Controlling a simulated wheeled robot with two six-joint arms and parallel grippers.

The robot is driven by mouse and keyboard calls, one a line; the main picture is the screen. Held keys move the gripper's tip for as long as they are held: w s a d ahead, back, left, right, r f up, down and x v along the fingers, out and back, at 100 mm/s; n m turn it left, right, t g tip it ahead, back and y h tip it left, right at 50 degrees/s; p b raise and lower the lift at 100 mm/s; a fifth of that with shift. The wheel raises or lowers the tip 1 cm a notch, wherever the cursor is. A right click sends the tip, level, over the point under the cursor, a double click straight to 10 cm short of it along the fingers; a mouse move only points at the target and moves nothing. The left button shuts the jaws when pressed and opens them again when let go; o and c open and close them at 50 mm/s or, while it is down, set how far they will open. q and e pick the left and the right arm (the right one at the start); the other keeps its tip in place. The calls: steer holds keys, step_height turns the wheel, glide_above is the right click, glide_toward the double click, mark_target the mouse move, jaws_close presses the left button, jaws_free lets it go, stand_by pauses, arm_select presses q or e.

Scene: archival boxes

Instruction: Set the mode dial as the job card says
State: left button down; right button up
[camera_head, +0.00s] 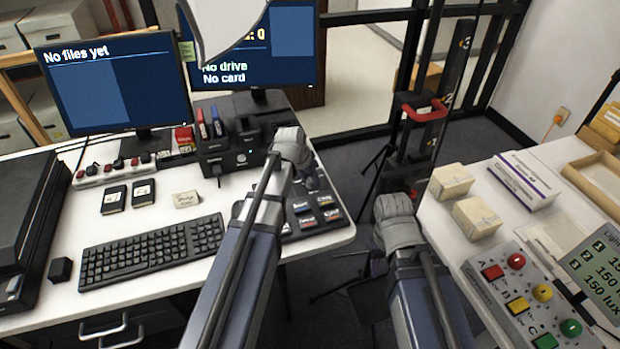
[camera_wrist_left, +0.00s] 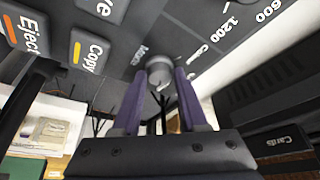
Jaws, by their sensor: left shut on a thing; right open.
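The dial, a small grey round knob (camera_wrist_left: 160,70), stands on the dark control panel (camera_wrist_left: 115,62) in the left wrist view. A label that seems to read "Mono" is left of it and a partly readable one right of it. I cannot tell where its pointer stands. My left gripper (camera_head: 308,175) has its two purple fingers on either side of the knob, shut on it. The arm hides the knob in the head view. My right gripper (camera_head: 372,268) is open and empty, beyond the desk's right edge. A small cream card (camera_head: 186,199) stands on the desk, too small to read.
The panel's lit keys (camera_head: 326,202) include "Eject" and "Copy". A keyboard (camera_head: 150,250), two black boxes (camera_head: 143,192) and a monitor (camera_head: 115,85) reading "No files yet" are left. A bench at right holds a button box (camera_head: 497,290). Floor lies between.

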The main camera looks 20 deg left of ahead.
arm_select(q)
steer(key=shift+n, duration=0.3)
steer(key=n+y, duration=0.1)
steer(key=n, duration=0.1)
steer(key=n+y, duration=0.1)
steer(key=n, duration=0.1)
steer(key=shift+d+n, duration=0.2)
steer(key=shift+n, duration=0.2)
steer(key=n+y, duration=0.1)
steer(key=n, duration=0.2)
steer(key=n+g+y, duration=0.1)
steer(key=n, duration=0.2)
steer(key=shift+d, duration=0.1)
steer(key=shift+n, duration=0.3)
steer(key=shift+c, duration=2.2)
jaws_free()
